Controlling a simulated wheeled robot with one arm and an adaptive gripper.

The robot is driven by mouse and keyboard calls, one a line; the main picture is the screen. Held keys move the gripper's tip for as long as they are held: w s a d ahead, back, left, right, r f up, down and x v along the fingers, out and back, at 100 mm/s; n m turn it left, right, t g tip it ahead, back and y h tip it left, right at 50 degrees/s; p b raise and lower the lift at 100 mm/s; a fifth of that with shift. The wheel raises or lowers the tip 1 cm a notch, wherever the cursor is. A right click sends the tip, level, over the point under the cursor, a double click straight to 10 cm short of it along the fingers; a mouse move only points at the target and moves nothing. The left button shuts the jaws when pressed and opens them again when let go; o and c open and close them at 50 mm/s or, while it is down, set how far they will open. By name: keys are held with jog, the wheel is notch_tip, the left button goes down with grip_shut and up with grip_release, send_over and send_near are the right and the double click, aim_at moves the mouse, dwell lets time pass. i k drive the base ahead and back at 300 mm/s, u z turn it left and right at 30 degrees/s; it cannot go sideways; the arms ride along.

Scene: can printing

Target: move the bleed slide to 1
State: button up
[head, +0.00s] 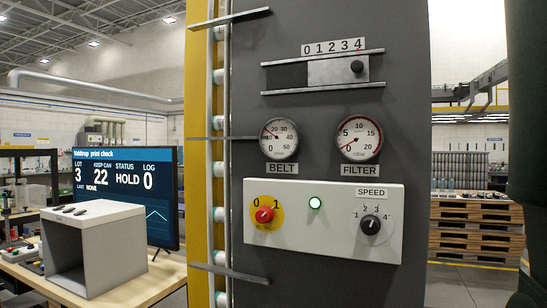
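The bleed slide (330,71) is a grey metal plate between two horizontal rails, high on the dark machine panel. Its black round knob (357,66) is at the plate's right end, below the 4 of the white scale strip (334,46) marked 0 to 4. A dark opening (286,77) shows to the left of the plate. My gripper is not in view, so I cannot see whether it is open or shut.
Below the slide are the BELT gauge (279,138), the FILTER gauge (360,137) and a white control box (315,240) with a red knob, a lit green lamp and a SPEED dial. Metal bars (230,18) jut out at left. A screen (127,195) stands left.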

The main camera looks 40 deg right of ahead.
aim_at(354, 70)
jog(key=z, duration=1.1)
